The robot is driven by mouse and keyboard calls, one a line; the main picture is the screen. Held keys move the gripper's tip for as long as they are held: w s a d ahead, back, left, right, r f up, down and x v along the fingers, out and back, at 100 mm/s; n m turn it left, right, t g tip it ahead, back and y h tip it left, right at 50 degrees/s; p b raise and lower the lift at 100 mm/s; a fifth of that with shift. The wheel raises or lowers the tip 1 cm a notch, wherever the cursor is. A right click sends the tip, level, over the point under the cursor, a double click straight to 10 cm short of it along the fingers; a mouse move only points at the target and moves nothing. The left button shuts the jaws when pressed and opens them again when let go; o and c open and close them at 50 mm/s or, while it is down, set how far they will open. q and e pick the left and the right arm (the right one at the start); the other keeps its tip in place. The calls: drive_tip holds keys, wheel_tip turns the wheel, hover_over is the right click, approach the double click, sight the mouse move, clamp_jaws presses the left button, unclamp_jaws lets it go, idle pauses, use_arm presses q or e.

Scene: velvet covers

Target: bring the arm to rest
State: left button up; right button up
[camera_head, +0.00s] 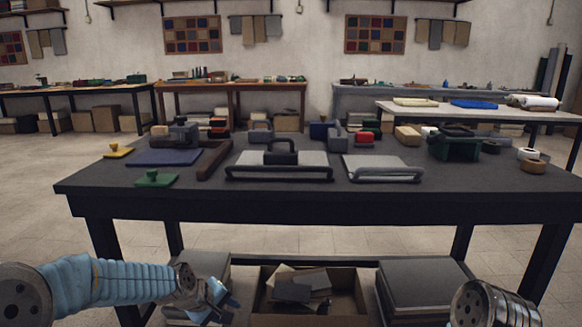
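My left arm in its light blue sleeve reaches in from the left edge, low in front of the table. My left gripper (224,302) is at its end, below the tabletop level and in front of the lower shelf. It is small and dark, and I cannot tell how far its fingers are apart. No object shows clearly in it. Of my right arm, only a metallic link shows at the bottom right edge. My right gripper is outside the picture.
The dark table (300,200) holds two framed pads (385,168), a blue mat (165,157), a green block (155,179) and a dark green stand (455,147). A cardboard box (262,305) stands on the lower shelf between grey stacks. The tabletop's front edge is bare.

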use_arm(q)
drive_tip(key=s+d+f+m+g, duration=0.1)
drive_tip(key=s+f, duration=0.3)
drive_tip(key=f, duration=0.3)
drive_tip(key=s+d+f+m+g, duration=0.1)
drive_tip(key=s+f, duration=0.3)
drive_tip(key=f, duration=0.3)
drive_tip(key=s+d+f+m+g, duration=0.1)
drive_tip(key=s+f+m, duration=0.1)
drive_tip(key=s+f, duration=0.3)
drive_tip(key=s+d+f+m+g+p, duration=0.1)
drive_tip(key=s+f, duration=0.5)
drive_tip(key=s, duration=0.6)
drive_tip(key=shift+d+m+g, duration=0.15)
drive_tip(key=shift+m+g, duration=0.15)
drive_tip(key=shift+m, duration=0.4)
drive_tip(key=shift+f, duration=0.1)
